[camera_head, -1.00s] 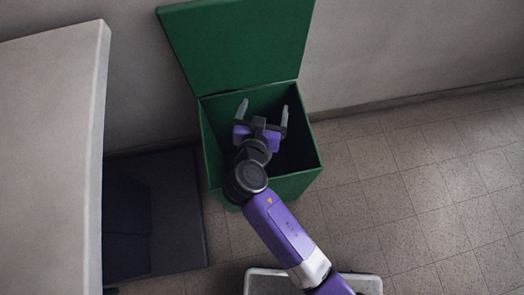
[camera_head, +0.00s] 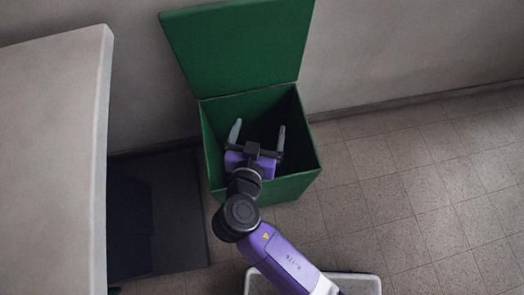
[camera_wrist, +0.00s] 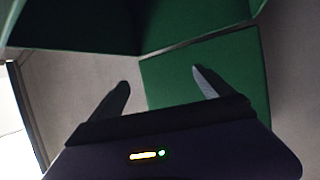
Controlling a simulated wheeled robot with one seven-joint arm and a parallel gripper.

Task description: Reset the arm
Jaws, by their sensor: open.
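My gripper (camera_head: 258,136) is open, with nothing visible between its two grey fingers. In the head view it shows over the opening of a green bin (camera_head: 301,185), toward the bin's near side. The bin's green lid (camera_head: 240,45) stands raised against the wall. In the wrist view my gripper's fingers (camera_wrist: 160,92) are spread apart, with green panels of the bin (camera_wrist: 215,75) ahead of them. Much of the bin's inside is dark, and I cannot tell what lies in it.
A pale counter (camera_head: 50,160) fills the left side of the head view. A dark panel or mat (camera_head: 165,215) lies low between it and the bin. The tiled floor (camera_head: 420,190) on the right is clear. A wall (camera_head: 410,50) runs behind.

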